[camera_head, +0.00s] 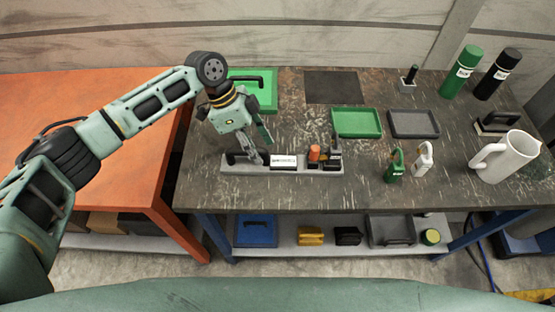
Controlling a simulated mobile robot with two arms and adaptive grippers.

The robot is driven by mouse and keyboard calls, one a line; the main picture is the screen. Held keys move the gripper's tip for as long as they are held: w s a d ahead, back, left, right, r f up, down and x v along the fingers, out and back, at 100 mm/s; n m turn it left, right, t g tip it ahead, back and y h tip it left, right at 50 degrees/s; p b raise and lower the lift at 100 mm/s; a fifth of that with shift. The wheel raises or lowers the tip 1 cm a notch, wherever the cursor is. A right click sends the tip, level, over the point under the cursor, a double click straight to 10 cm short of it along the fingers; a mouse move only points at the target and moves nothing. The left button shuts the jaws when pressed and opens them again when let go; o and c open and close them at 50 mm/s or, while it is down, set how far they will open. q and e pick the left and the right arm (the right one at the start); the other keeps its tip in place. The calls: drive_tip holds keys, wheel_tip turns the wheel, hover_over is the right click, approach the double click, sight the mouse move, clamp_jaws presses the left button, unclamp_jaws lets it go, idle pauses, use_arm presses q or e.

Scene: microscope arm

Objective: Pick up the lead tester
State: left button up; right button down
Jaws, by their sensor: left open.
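No object is clearly readable as the lead tester. A long grey holder (235,170) lies near the front of the dark worktop. On it are a white labelled block (285,162), a small orange-topped item (314,153) and a dark upright item (335,153), any of which I cannot name for sure. My left gripper (262,147) is open and empty, pointing down above the left part of the holder, left of the orange-topped item. One finger hangs close over the holder; contact cannot be told. My right gripper is out of view.
Green and grey trays (413,123) lie behind. A green case (262,98) sits behind my gripper. The front middle worktop is clear.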

use_arm(q)
drive_tip(key=shift+c, duration=0.5)
clamp_jaws()
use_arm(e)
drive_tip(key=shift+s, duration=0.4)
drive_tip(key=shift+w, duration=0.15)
use_arm(q)
drive_tip(key=shift+w+d+r, duration=0.1)
drive_tip(key=shift+w+r, duration=0.05)
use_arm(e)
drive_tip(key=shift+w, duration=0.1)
